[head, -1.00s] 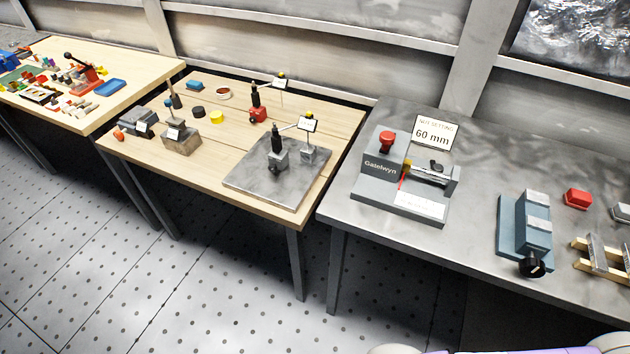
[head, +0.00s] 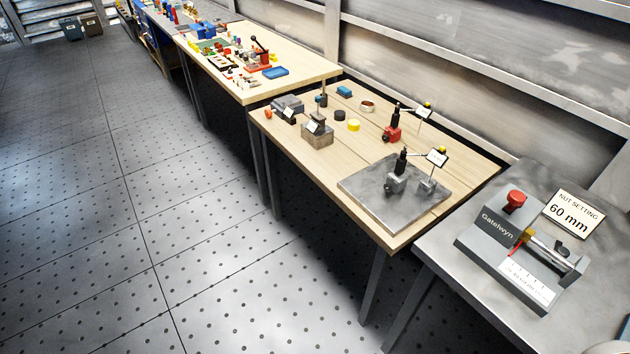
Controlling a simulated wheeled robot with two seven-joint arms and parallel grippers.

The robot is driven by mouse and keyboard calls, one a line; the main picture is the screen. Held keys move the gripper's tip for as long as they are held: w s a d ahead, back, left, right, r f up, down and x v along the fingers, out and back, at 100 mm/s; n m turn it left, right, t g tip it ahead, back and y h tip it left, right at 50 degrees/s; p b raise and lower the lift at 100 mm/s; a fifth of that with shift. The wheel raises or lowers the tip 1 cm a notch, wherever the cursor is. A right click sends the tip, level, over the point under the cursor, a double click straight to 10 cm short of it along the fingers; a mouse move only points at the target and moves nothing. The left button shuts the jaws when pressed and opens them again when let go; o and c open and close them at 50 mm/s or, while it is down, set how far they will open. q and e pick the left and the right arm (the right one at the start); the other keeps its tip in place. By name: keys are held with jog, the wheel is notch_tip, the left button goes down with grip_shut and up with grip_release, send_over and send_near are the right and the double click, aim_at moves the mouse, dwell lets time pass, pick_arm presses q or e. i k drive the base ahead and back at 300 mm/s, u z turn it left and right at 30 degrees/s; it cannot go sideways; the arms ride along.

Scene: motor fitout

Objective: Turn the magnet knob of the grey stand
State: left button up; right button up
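The grey stand (head: 396,183) stands on a grey metal plate (head: 372,205) on the middle wooden table. It has a grey block base and a dark upright post. Its magnet knob is too small to make out clearly. A small grey piece with a tag (head: 437,158) stands beside it on the plate. A similar stand with a red base (head: 392,134) is behind it on the wood. Neither of my grippers is in view.
The wooden table (head: 285,138) also bears dark blocks and small round pieces. A metal bench (head: 450,248) at right holds a Gatelwyn device (head: 500,230) and a "60 mm" sign (head: 574,219). A crowded table (head: 318,74) is farther back. The perforated floor (head: 220,270) at left is clear.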

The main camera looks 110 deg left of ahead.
aim_at(388, 187)
jog(key=u, duration=2.2)
